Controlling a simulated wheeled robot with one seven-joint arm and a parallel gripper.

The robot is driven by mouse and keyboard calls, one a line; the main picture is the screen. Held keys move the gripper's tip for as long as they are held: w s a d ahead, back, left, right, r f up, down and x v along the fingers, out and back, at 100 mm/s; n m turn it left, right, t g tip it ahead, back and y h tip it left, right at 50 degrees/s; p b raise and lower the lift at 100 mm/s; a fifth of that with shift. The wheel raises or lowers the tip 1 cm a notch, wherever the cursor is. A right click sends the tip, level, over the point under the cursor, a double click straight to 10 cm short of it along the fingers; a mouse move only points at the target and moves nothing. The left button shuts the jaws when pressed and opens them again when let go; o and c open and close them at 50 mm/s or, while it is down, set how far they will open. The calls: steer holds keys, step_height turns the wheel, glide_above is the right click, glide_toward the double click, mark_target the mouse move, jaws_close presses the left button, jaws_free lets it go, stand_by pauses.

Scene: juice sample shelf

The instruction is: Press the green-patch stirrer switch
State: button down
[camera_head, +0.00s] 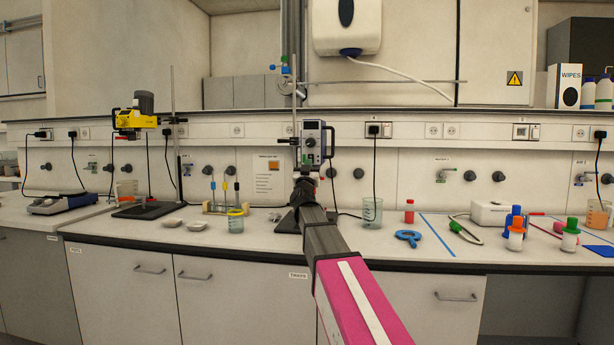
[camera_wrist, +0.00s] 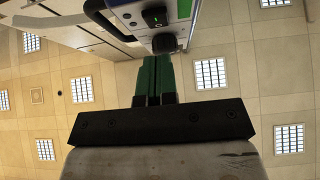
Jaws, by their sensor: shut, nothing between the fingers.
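A grey overhead stirrer (camera_head: 315,135) with a small green patch stands on a stand at the middle of the bench. In the wrist view, the stirrer's face (camera_wrist: 133,17) fills the top, with a black switch (camera_wrist: 155,17) bearing a green mark, a green patch (camera_wrist: 184,9) and a dark round knob (camera_wrist: 163,42). My gripper (camera_wrist: 157,58) is shut and empty, its green fingers pointing at the stirrer, just short of the knob in the picture. Whether they touch the face cannot be told. In the head view my gripper (camera_head: 304,172) is just below the stirrer, partly hidden by my arm.
A yellow stirrer (camera_head: 135,119) stands on its own stand to the left.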

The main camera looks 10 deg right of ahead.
steer(key=shift+w+d+f, duration=0.2)
steer(key=shift+w+d, duration=0.1)
steer(key=shift+w, duration=0.5)
steer(key=shift+w+d+f, duration=0.15)
steer(key=shift+w+d, duration=0.1)
steer(key=shift+w, duration=0.55)
steer(key=shift+w+d+f, duration=0.1)
steer(key=shift+w, duration=0.25)
